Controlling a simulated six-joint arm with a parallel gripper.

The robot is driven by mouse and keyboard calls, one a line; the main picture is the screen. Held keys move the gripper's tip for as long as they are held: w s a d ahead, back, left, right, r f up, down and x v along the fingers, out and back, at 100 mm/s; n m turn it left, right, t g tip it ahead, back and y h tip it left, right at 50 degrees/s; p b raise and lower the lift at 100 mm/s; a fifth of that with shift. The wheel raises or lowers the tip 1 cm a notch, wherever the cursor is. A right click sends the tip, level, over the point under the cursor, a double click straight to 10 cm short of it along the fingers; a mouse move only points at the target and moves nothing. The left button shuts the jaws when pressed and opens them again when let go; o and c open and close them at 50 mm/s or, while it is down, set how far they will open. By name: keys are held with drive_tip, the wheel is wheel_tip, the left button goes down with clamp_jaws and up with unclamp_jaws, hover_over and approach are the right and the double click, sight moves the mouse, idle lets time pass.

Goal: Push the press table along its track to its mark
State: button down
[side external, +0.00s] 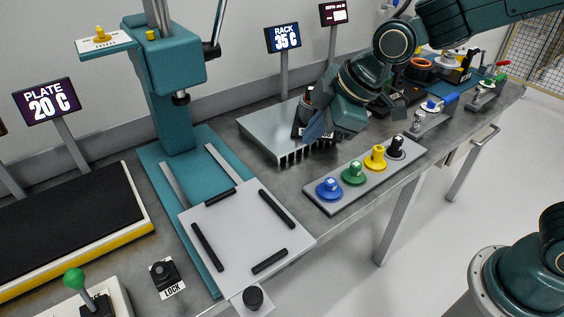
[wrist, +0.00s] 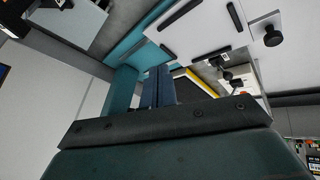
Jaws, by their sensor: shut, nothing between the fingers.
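The press table (side external: 246,232) is a light grey square plate with several black bars on top. It sits at the front end of the teal press base (side external: 204,144), partly over its two pale rails, with bare rail behind it. A black knob (side external: 253,297) is on a tab at its front edge. The plate also shows upside down in the wrist view (wrist: 203,32). My gripper (side external: 314,130) is above the bench by the finned rack, to the right of the press table and apart from it. Its blue fingers (wrist: 158,86) are together and empty. I cannot make out a mark.
The teal press column (side external: 164,90) stands behind the table. A finned metal rack (side external: 270,128) and a tray of coloured knobs (side external: 345,204) are to the right. A black LOCK knob (side external: 164,272), a green-ball lever (side external: 74,280) and a dark hot plate (side external: 70,225) are left.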

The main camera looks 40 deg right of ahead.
drive_tip(key=w+a+f+n+y, duration=0.1)
drive_tip(key=w+a+f+n, duration=0.3)
drive_tip(key=a+f, duration=0.5)
drive_tip(key=shift+w+a+n, duration=0.15)
drive_tip(key=shift+a+n, duration=0.45)
drive_tip(key=shift+a, duration=0.5)
approach(214, 205)
drive_tip(key=f, duration=0.1)
drive_tip(key=s+a+f, duration=0.1)
drive_tip(key=f, duration=0.1)
drive_tip(key=shift+s+a+f, duration=0.25)
drive_tip(key=shift+a+f, duration=0.1)
drive_tip(key=shift+f, duration=0.05)
drive_tip(key=shift+w+f, duration=0.15)
drive_tip(key=shift+w, duration=0.35)
drive_tip(key=shift+w+f, duration=0.15)
drive_tip(key=shift+w, duration=0.35)
drive_tip(key=shift+w+f, duration=0.15)
drive_tip(key=shift+w, duration=0.35)
drive_tip(key=shift+w+f, duration=0.15)
drive_tip(key=shift+w, duration=0.3)
